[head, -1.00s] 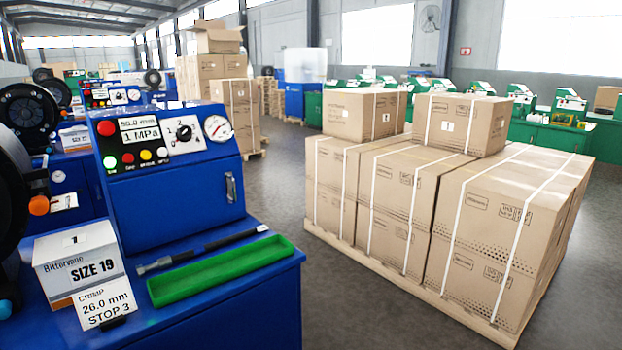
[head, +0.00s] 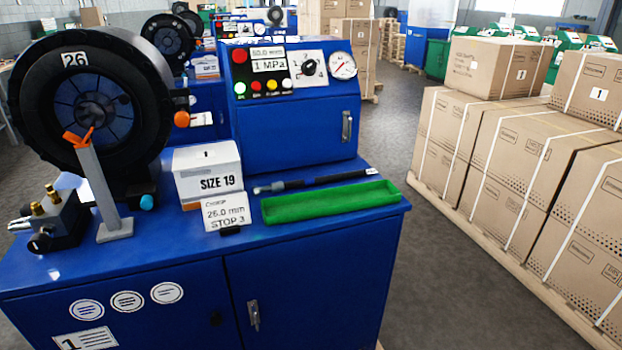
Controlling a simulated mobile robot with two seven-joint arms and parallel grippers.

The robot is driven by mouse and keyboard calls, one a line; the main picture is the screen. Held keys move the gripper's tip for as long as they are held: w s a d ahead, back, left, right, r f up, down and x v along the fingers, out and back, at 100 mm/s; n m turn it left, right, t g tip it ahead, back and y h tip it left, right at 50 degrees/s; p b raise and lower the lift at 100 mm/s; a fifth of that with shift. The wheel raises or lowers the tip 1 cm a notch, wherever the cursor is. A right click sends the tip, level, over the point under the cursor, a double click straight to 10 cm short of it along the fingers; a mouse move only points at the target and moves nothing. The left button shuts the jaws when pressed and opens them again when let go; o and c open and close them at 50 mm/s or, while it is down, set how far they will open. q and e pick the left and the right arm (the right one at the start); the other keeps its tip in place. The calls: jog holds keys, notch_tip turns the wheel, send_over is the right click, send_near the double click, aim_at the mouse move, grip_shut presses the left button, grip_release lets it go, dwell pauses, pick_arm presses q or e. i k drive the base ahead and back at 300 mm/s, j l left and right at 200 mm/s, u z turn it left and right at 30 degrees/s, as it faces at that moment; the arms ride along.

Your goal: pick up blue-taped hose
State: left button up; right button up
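A dark hose (head: 335,180) lies on the blue bench top (head: 385,207), just behind a long green tray (head: 330,201). It has a metal fitting at its left end and a small pale band near its right end. The band's colour is too small to tell for sure, so I cannot confirm that it is blue tape. Neither of my grippers shows in the head view, and nothing is holding the hose.
A black crimper ring (head: 40,120) marked 26 stands at the bench's left, with a grey post (head: 98,190) before it. A SIZE 19 box (head: 207,171) and a 26.0 mm STOP 3 card (head: 227,211) stand left of the hose. Strapped cartons (head: 505,150) fill the right, beyond a floor aisle.

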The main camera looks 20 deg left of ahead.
aim_at(280, 185)
jog(key=j+u, duration=0.3)
jog(key=u, duration=0.15)
jog(key=j+u, duration=0.65)
jog(key=u, duration=0.25)
jog(key=l+u, duration=0.45)
jog(key=l, duration=0.6)
